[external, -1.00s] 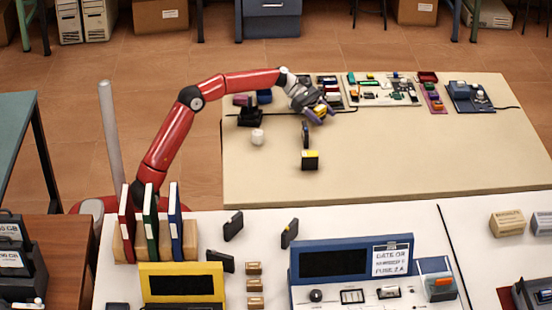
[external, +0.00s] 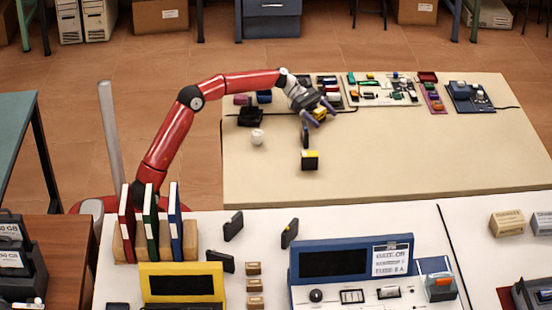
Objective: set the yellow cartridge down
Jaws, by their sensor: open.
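My gripper (external: 322,115) is over the back middle of the cream table, its two purple-grey fingers spread apart. A small yellow cartridge (external: 319,114) with dark parts sits between the open fingers, partly hidden by them. It is at or very near the table top; I cannot tell whether it touches a finger. A second block, black with a yellow top and label (external: 310,160), stands on the table nearer the camera, apart from my gripper.
A white round object (external: 257,137) and a black device (external: 250,117) are to the left. A circuit board (external: 382,91) lies behind right. The cream table's (external: 430,150) right front is clear.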

